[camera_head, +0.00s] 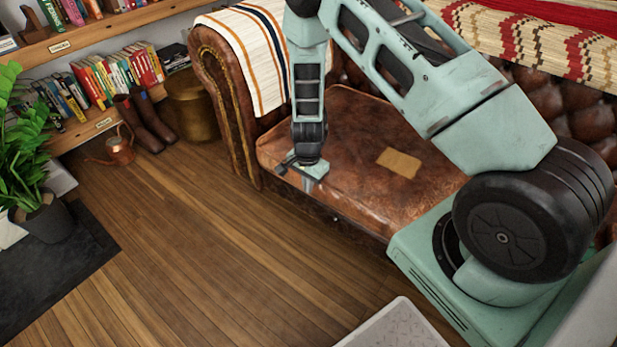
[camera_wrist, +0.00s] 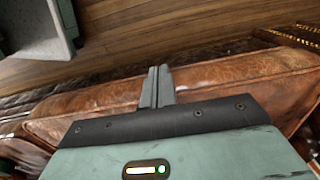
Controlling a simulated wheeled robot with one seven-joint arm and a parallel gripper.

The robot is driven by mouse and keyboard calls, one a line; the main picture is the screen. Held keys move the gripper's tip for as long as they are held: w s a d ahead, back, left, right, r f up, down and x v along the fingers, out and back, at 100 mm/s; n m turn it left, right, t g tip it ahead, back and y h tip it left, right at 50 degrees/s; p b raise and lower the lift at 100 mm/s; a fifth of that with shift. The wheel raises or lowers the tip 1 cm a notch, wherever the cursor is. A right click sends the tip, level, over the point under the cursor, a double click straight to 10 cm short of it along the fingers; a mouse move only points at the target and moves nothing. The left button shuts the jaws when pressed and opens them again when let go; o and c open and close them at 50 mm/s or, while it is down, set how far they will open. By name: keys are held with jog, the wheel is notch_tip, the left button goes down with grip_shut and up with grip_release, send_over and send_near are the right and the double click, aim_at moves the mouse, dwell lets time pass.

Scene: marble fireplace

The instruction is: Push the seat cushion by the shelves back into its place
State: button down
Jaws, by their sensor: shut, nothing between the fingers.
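The seat cushion (camera_head: 345,112) is worn brown leather with a tan patch and lies on the tufted leather sofa, next to the sofa's left arm. My gripper (camera_head: 308,185) points down at the cushion's front edge in the head view, toward its left part. In the wrist view, its fingers (camera_wrist: 157,88) are together with nothing between them. The cushion (camera_wrist: 235,75) spreads to both sides of them there, with floor beyond. I cannot tell whether the fingertips touch the cushion. My arm hides part of the cushion and the backrest.
Wooden shelves (camera_head: 105,117) with books stand at the back left. Boots (camera_head: 148,122), a copper watering can (camera_head: 112,148) and a brass bin (camera_head: 192,105) stand near the sofa arm (camera_head: 208,75). A potted plant (camera_head: 42,215) is at the left. The wooden floor (camera_head: 190,240) before the sofa is clear.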

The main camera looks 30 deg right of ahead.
aim_at(327, 179)
jog(key=shift+w+d+f+b, duration=0.2)
jog(key=shift+w+d+f, duration=0.05)
jog(key=shift+d+f, duration=0.4)
jog(key=shift+w+d+f+b, duration=0.2)
jog(key=shift+d+f, duration=0.4)
jog(key=shift+f, duration=0.1)
jog(key=shift+w+d+f+b, duration=0.2)
jog(key=shift+w+d+f, duration=0.05)
jog(key=shift+d+f, duration=0.4)
jog(key=d, duration=0.2)
jog(key=w+d, duration=0.1)
jog(key=d, duration=0.1)
jog(key=w+d, duration=0.1)
jog(key=d, duration=0.1)
jog(key=shift+a, duration=0.1)
